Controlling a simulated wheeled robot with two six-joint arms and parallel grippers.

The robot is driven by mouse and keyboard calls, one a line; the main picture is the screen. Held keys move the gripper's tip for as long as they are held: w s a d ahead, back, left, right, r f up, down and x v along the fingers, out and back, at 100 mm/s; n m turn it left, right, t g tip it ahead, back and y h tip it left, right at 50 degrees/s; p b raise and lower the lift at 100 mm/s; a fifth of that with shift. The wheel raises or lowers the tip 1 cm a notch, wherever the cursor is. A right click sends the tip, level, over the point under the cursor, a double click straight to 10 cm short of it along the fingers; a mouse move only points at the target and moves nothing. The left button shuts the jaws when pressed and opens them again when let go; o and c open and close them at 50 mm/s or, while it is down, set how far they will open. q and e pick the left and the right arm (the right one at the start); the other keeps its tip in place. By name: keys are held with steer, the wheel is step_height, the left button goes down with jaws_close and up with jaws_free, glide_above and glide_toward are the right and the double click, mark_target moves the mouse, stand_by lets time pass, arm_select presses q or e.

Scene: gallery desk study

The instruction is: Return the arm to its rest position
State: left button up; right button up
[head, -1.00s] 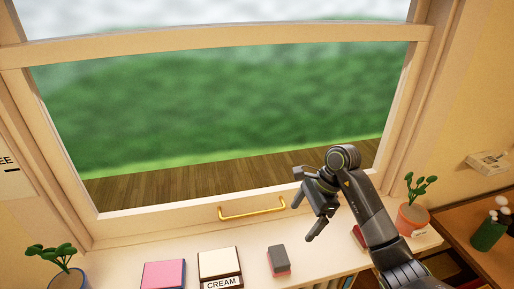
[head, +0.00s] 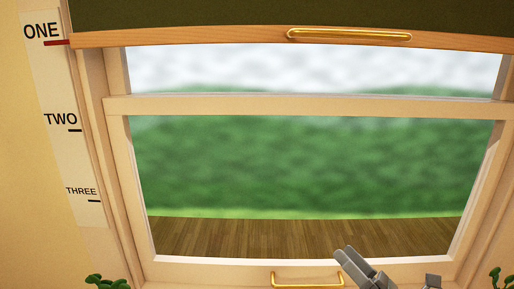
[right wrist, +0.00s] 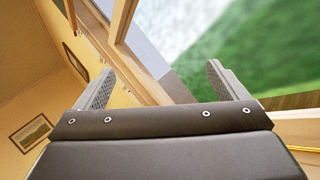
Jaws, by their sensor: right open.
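My right gripper (head: 388,266) shows at the bottom edge of the head view, just right of the lower brass handle. Only its grey fingers show there, in front of the window's lower rail; the rest of the arm is below the picture. In the right wrist view my right gripper (right wrist: 160,72) has its two ribbed fingers wide apart with nothing between them. The window frame and green outdoors lie beyond the fingers. My left gripper is not in view.
The window (head: 310,104) has a brass handle (head: 307,276) low down. A dark green blind (head: 290,14) with a brass pull (head: 348,35) hangs above. A scale strip (head: 62,125) reads ONE, TWO, THREE. Plant tops (head: 107,282) show in the bottom corners. A framed picture (right wrist: 31,131) hangs on the wall.

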steer(key=s+d+f+m+g+h, duration=0.1)
steer(key=s+d+f+m+h, duration=0.35)
steer(key=d+m+h, duration=0.7)
steer(key=s+d+f+m+h, duration=0.4)
steer(key=m+h, duration=0.5)
steer(key=m, duration=0.8)
steer(key=s+a+f+m+g+y, duration=0.2)
steer(key=s+f+m+g, duration=0.3)
steer(key=s+f, duration=0.4)
steer(key=s+a+f+m+g+y, duration=0.35)
steer(key=s+f+g, duration=0.45)
steer(key=s, duration=0.3)
step_height(320, 180, down, 31)
steer(key=d+g+b, duration=0.1)
steer(key=d+b, duration=0.2)
steer(key=b, duration=0.4)
steer(key=s+a+f+b, duration=0.1)
steer(key=s+f+b, duration=0.1)
steer(key=s+f, duration=0.5)
steer(key=s+f+g+b, duration=0.1)
steer(key=s+f+b, duration=0.2)
steer(key=s+f, duration=0.5)
step_height(320, 180, down, 7)
steer(key=shift+a+r+b, duration=0.15)
steer(key=shift+a+b, duration=0.15)
steer(key=shift+a, duration=0.1)
